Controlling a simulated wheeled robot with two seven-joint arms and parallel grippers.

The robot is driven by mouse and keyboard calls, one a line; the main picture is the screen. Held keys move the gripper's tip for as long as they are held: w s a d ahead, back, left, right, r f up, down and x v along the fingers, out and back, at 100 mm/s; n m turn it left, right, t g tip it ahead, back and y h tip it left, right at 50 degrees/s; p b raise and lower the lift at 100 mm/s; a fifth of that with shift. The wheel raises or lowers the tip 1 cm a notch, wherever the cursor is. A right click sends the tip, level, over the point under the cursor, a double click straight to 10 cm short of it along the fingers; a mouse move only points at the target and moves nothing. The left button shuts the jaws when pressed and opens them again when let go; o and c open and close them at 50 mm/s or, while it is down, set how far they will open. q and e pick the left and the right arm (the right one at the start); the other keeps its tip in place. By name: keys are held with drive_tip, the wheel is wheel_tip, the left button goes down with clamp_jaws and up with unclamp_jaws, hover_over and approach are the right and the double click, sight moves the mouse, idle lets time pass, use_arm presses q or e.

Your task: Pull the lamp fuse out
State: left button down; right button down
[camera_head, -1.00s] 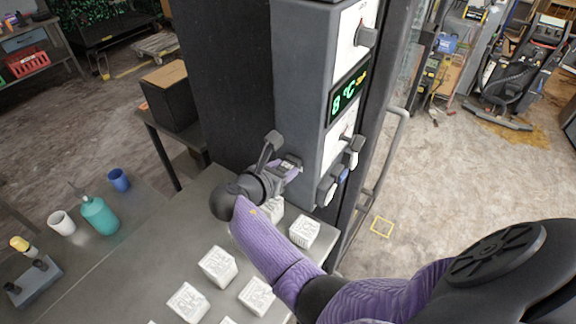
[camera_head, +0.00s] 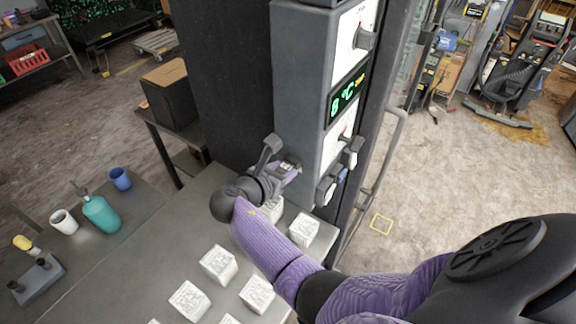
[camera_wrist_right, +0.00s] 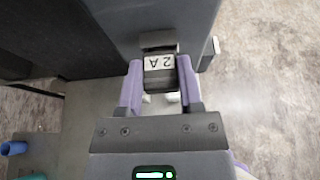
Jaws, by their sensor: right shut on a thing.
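The lamp fuse (camera_wrist_right: 158,76) is a dark block with a white label reading "2 A", upside down in the right wrist view. It sits at a slot in the side of the grey control column (camera_head: 300,75). I cannot tell how far it stands out of the slot. My right gripper (camera_wrist_right: 159,88) is shut on the fuse, with a purple finger on each side. In the head view my right gripper (camera_head: 288,170) is at the column's left side, and it largely hides the fuse. My left gripper is not in view.
Several white cubes (camera_head: 218,264) stand on the grey table (camera_head: 120,270) below my right arm. A teal bottle (camera_head: 101,214) and cups are at the left.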

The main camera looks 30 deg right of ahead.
drive_tip(key=shift+a, duration=0.15)
drive_tip(key=shift+s+a+p, duration=0.15)
drive_tip(key=shift+a+p, duration=0.1)
drive_tip(key=shift+p, duration=0.1)
drive_tip(key=shift+a, duration=0.1)
idle(0.3)
drive_tip(key=shift+p, duration=0.3)
drive_tip(key=s+a+p, duration=0.1)
drive_tip(key=s+a, duration=0.1)
drive_tip(key=a, duration=0.3)
drive_tip(key=shift+s+a, duration=0.2)
drive_tip(key=shift+a, duration=0.05)
idle(0.5)
